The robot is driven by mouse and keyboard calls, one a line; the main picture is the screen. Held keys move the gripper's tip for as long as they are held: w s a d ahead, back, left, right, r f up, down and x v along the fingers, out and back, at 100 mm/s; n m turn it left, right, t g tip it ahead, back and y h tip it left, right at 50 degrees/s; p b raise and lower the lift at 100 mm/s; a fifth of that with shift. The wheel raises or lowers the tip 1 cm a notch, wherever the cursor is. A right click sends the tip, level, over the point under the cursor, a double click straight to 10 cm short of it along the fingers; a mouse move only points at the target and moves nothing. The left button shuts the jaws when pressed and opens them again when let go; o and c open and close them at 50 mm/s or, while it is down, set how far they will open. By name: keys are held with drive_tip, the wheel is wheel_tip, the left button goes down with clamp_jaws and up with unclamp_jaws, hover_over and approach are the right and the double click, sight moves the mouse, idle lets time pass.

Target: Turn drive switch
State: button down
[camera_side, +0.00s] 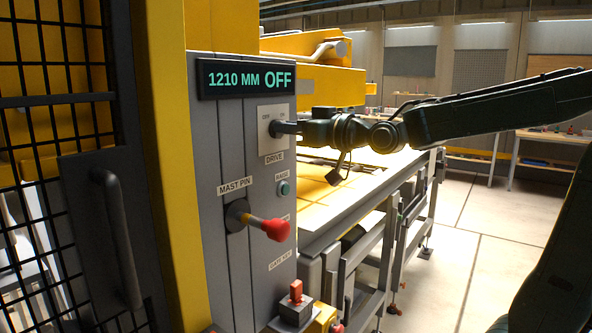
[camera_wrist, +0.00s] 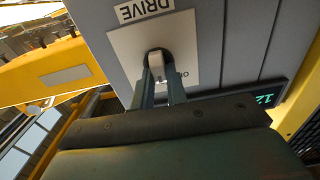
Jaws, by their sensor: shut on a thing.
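The drive switch (camera_wrist: 157,62) is a grey knob on a pale square plate (camera_side: 273,129) labelled DRIVE, on the grey control panel. My gripper (camera_side: 277,128) reaches in from the right and is shut on the knob. In the wrist view, my two fingers (camera_wrist: 161,82) lie on either side of the knob, which stands between their tips. The fingers partly cover the plate's markings. The display (camera_side: 245,79) above reads 1210 MM OFF.
Below on the panel are a green RAISE button (camera_side: 284,188), a red-knobbed MAST PIN (camera_side: 275,229) and a red key-like part (camera_side: 296,291). A black mesh gate with a handle (camera_side: 118,240) stands at left. A long work table (camera_side: 345,215) lies behind.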

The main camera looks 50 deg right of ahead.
drive_tip(key=m, duration=0.8)
drive_tip(key=shift+d+f+m, duration=0.15)
drive_tip(key=shift+d+m, duration=0.05)
drive_tip(key=shift+m, duration=0.2)
idle(0.3)
drive_tip(key=c, duration=1.4)
unclamp_jaws()
drive_tip(key=shift+s, duration=0.2)
drive_tip(key=s, duration=1.3)
drive_tip(key=shift+s, duration=0.2)
